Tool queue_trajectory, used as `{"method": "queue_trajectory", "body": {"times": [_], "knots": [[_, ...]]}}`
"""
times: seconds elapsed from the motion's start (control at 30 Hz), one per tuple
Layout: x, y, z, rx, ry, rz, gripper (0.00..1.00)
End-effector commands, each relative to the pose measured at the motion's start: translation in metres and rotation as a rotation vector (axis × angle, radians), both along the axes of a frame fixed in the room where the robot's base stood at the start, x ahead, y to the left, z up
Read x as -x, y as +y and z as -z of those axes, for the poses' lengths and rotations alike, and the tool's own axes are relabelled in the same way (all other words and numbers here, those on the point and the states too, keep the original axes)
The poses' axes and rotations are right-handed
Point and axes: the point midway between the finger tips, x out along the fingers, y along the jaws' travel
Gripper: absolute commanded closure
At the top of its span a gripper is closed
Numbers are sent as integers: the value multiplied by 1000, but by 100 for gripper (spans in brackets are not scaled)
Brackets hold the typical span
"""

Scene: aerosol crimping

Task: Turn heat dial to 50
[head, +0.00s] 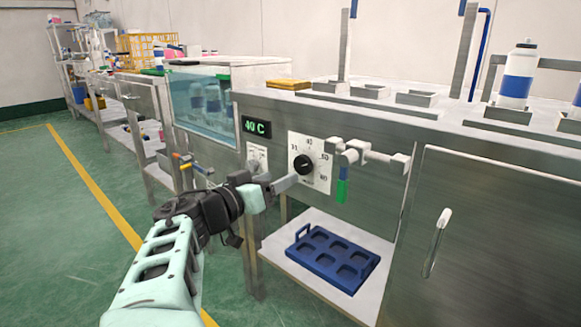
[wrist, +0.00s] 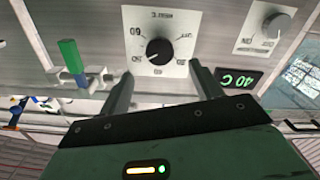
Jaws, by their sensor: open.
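The black heat dial (head: 304,164) sits on a white square plate marked with numbers on the steel front panel. It also shows in the wrist view (wrist: 159,51), where the plate appears upside down. Its pointer is too small to read surely. The green digital display (head: 256,127) reads 40 C and shows inverted in the wrist view (wrist: 238,79). My gripper (wrist: 162,70) is open, its two fingers apart, facing the panel just short of the dial. The dial appears between the fingers with nothing held. In the head view my gripper (head: 284,184) is just left of and below the dial.
A second, silver knob (wrist: 276,25) is on a plate beside the display. A valve with a green-and-blue handle (head: 342,185) projects right of the dial. A blue tray (head: 333,259) lies on the shelf below. A glass water tank (head: 200,100) stands to the left.

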Motion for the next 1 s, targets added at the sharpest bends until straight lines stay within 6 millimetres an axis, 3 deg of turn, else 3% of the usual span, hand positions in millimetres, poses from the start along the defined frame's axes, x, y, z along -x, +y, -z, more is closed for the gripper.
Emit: {"method": "queue_trajectory", "body": {"times": [0.2, 0.43, 0.9, 1.0], "knots": [[40, 32, -2, 0, 1, -3, 36], [68, 53, 0, -1, 1, -1, 36], [76, 59, 1, 0, 1, 1, 36], [69, 48, 4, -4, 33, 23, 36]]}}
